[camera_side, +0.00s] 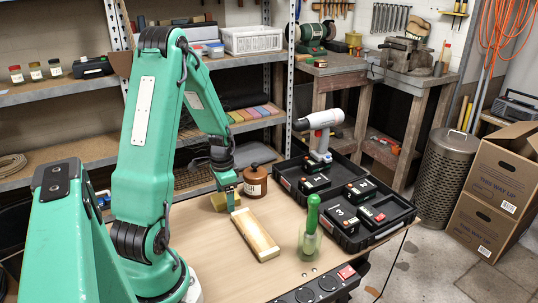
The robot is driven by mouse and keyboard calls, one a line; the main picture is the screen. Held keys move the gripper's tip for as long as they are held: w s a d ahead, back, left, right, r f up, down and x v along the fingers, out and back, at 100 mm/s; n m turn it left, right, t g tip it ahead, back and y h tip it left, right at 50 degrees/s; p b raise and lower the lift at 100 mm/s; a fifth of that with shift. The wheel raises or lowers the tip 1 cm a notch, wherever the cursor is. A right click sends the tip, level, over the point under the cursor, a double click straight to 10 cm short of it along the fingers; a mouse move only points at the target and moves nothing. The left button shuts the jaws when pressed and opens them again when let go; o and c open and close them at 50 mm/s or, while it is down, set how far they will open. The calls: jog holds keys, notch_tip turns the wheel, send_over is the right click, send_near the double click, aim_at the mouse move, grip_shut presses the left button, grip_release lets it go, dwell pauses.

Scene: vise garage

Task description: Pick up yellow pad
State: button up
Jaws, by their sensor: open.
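A long light-wood block (255,236) lies just in front of my gripper. A brown lidded jar (256,182) stands behind right.

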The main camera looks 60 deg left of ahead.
aim_at(225, 196)
dwell(0.4)
jog(key=c, duration=1.1)
jog(key=shift+o, duration=0.2)
jog(key=shift+r, duration=0.15)
jog(key=shift+r, duration=0.9)
notch_tip(225, 196, up, 2)
jog(key=shift+r, duration=0.15)
jog(key=w+d+r, duration=0.3)
jog(key=d+r, duration=0.3)
jog(key=d, duration=0.5)
jog(key=shift+d+r, duration=0.15)
jog(key=shift+r, duration=0.15)
